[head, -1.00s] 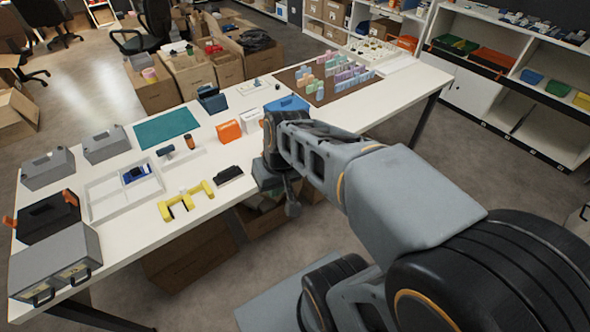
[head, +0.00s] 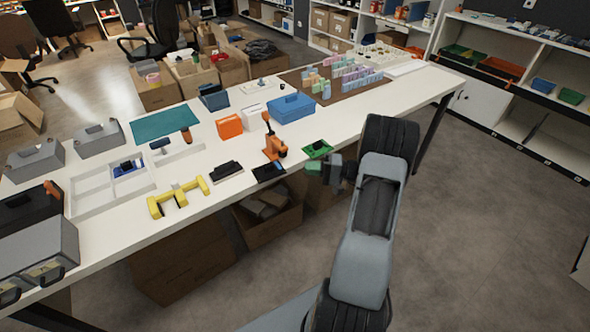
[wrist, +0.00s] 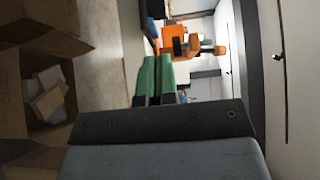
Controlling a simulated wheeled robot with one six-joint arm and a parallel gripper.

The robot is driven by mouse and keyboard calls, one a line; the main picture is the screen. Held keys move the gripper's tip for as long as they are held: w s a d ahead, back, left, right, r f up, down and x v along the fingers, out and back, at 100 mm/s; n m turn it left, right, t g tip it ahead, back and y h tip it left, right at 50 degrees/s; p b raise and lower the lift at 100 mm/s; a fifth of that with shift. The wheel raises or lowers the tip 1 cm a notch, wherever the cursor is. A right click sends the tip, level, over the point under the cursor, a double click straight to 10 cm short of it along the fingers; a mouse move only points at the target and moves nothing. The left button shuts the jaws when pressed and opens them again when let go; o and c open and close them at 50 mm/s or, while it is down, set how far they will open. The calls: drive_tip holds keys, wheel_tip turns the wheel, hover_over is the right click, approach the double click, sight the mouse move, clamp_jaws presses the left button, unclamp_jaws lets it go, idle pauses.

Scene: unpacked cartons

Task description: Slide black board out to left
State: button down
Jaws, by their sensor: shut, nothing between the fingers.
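A flat black board (head: 268,172) lies at the table's front edge, at the foot of an orange clamp-like fixture (head: 274,148). I cannot tell whether the fixture grips it. My gripper (head: 311,168) is just off the front edge, right of the black board and apart from it. In the wrist view its green fingers (wrist: 154,75) are together and empty, pointing toward the orange fixture (wrist: 185,42). The black board is not clear in the wrist view.
A dark block (head: 227,170) and a yellow bracket (head: 178,197) lie to the left along the front edge. A blue case (head: 291,108) stands behind. Open cartons (head: 268,218) stand below the table.

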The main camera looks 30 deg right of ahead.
sight(283, 169)
drive_tip(key=x, duration=0.9)
drive_tip(key=shift+p, duration=0.35)
drive_tip(key=shift+f, duration=0.1)
